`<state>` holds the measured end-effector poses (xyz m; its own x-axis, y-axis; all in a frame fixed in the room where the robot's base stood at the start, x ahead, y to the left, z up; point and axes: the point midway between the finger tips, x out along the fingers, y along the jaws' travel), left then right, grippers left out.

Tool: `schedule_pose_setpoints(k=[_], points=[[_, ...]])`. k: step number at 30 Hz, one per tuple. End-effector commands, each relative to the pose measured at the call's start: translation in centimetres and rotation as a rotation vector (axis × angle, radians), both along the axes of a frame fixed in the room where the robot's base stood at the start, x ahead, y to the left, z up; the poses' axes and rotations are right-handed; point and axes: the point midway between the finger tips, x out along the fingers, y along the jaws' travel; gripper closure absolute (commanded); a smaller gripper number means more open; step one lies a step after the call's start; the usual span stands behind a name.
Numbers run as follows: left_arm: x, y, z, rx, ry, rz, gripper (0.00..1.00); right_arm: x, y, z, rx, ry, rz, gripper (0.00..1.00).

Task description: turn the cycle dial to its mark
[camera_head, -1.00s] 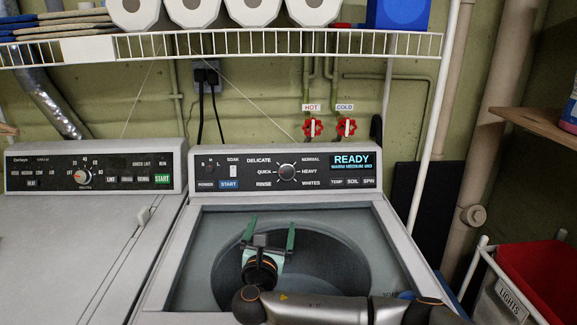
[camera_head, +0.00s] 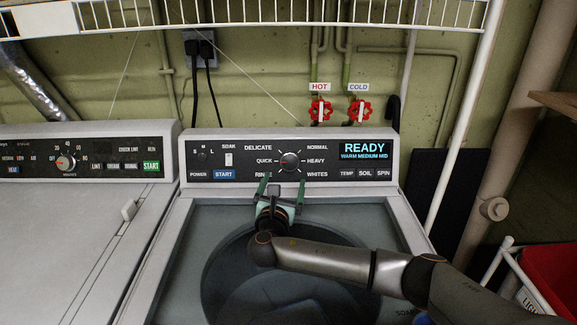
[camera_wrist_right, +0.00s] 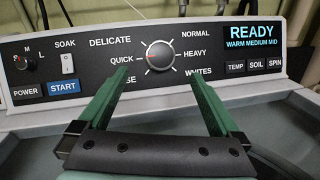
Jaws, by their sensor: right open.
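The cycle dial (camera_head: 290,162) is a round dark knob with a light rim on the washer's control panel (camera_head: 240,178). In the right wrist view the dial (camera_wrist_right: 160,56) has a reddish line on its left side, towards QUICK. Labels DELICATE, QUICK, NORMAL, HEAVY and WHITES surround it; the lower-left label is partly hidden by a finger. My right gripper (camera_head: 281,183) is open and empty, just below and in front of the dial. In the wrist view its green fingers (camera_wrist_right: 160,78) point at the panel, with the dial beyond the gap between them. My left gripper is out of view.
The display (camera_head: 364,149) reads READY, WARM MEDIUM MID. START (camera_head: 224,174) and other buttons flank the dial. The open washer tub (camera_head: 235,290) is below my arm. Red HOT (camera_head: 320,110) and COLD (camera_head: 360,110) valves are on the wall behind. A dryer (camera_head: 60,230) stands left.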

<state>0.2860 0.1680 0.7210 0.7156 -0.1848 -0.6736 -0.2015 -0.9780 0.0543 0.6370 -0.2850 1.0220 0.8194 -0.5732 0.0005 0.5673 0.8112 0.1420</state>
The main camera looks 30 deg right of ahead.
Motion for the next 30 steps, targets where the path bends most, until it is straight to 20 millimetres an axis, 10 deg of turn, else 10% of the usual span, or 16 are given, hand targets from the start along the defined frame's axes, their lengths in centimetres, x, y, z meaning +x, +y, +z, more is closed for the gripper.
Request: schedule_pose_setpoints(k=[13,30], points=[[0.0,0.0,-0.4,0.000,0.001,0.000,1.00,5.7,-4.0,0.0,0.000,-0.001,-0.001,0.01],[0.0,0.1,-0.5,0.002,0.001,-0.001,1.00,6.6,-4.6,0.0,0.000,0.000,0.000,0.07]])
